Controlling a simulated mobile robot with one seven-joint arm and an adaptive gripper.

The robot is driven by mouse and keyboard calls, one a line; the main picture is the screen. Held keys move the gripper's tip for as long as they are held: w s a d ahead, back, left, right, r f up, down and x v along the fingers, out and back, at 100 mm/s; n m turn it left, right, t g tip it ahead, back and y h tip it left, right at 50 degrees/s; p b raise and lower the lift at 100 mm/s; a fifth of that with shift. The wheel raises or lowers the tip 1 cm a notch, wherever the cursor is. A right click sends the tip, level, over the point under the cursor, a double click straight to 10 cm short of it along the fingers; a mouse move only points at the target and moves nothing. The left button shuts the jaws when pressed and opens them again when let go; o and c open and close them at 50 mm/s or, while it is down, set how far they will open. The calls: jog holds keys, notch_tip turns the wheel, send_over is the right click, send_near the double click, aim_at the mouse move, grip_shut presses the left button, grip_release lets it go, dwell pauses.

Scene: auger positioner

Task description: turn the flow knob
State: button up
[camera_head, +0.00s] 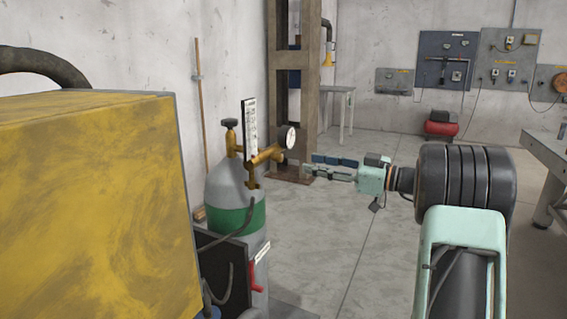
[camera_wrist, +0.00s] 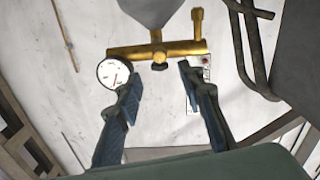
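The brass regulator (camera_head: 262,158) sits on top of a grey gas cylinder with a green band (camera_head: 226,212). It carries a round white gauge (camera_head: 291,138) and a tall scaled plate (camera_head: 249,128). In the wrist view the brass bar (camera_wrist: 180,48) runs across, with the gauge (camera_wrist: 112,73) at its left end. A small round knob (camera_wrist: 159,67) sticks out at the bar's middle and looks like the flow knob; I cannot pick it out in the head view. My gripper (camera_wrist: 160,75) is open and empty, its fingers pointing toward the bar on either side of the knob, apart from it. The gripper (camera_head: 307,165) is right of the regulator.
A black hand valve (camera_head: 230,123) tops the cylinder. A large yellow box (camera_head: 95,210) fills the left foreground. A rusty column (camera_head: 298,80) stands behind the gripper, and a grey table (camera_head: 548,150) is at the right. The floor between is clear.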

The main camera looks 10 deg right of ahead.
aim_at(282, 158)
jog(key=x, duration=0.9)
jog(key=shift+w+a, duration=0.1)
jog(key=shift+c, duration=0.4)
grip_shut()
